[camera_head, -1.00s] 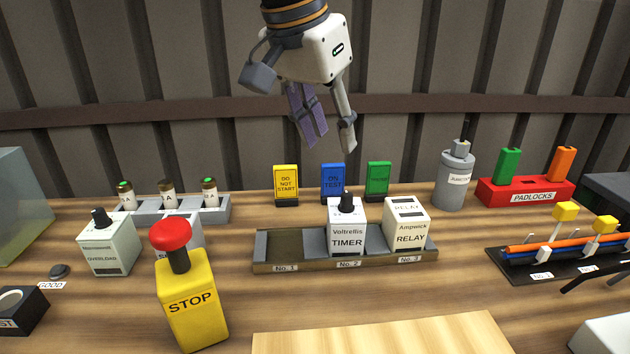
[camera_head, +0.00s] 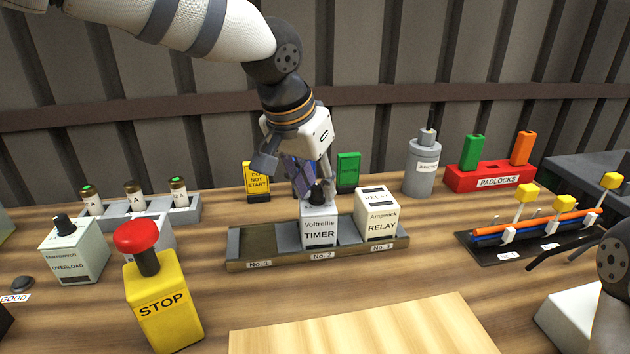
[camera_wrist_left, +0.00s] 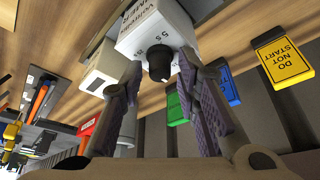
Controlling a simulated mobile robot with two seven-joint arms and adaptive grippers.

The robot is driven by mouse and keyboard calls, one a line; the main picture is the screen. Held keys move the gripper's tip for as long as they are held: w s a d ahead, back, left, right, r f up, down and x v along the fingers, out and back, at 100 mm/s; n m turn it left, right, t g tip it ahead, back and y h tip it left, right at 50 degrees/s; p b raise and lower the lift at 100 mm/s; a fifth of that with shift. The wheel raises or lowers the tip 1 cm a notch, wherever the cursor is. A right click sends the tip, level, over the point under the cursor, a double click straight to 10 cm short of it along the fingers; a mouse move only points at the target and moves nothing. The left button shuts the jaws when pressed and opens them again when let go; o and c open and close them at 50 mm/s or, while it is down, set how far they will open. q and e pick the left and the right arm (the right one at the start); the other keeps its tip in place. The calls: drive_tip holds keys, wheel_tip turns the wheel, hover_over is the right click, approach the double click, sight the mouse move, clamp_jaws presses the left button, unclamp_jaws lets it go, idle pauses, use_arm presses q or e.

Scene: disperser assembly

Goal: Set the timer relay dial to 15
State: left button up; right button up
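The timer relay (camera_head: 319,234) is a white block marked "Voltrellis TIMER", upright in slot No. 2 of the rack (camera_head: 238,266). Its black dial knob (camera_head: 318,195) is on top and also shows in the left wrist view (camera_wrist_left: 159,68). My left gripper (camera_head: 314,192) points down over the timer. In the left wrist view its purple-padded fingers (camera_wrist_left: 160,72) stand apart, one on each side of the knob. I cannot tell whether they touch it. Some scale digits show on the timer's face, but the dial setting is not readable. My right gripper is not in view.
The relay (camera_head: 381,216) stands in slot No. 3, right of the timer; slot No. 1 is empty. Yellow (camera_head: 257,182) and green (camera_head: 348,172) signs stand behind. The yellow STOP button block (camera_head: 163,305) is front left. A pale board (camera_head: 365,335) lies in front.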

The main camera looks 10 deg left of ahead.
use_arm(q)
clamp_jaws()
drive_tip(key=shift+m, duration=0.4)
drive_tip(key=shift+o, duration=2.1)
unclamp_jaws()
drive_tip(key=v, duration=1.2)
drive_tip(key=shift+w+a, duration=0.1)
drive_tip(key=shift+a, duration=0.05)
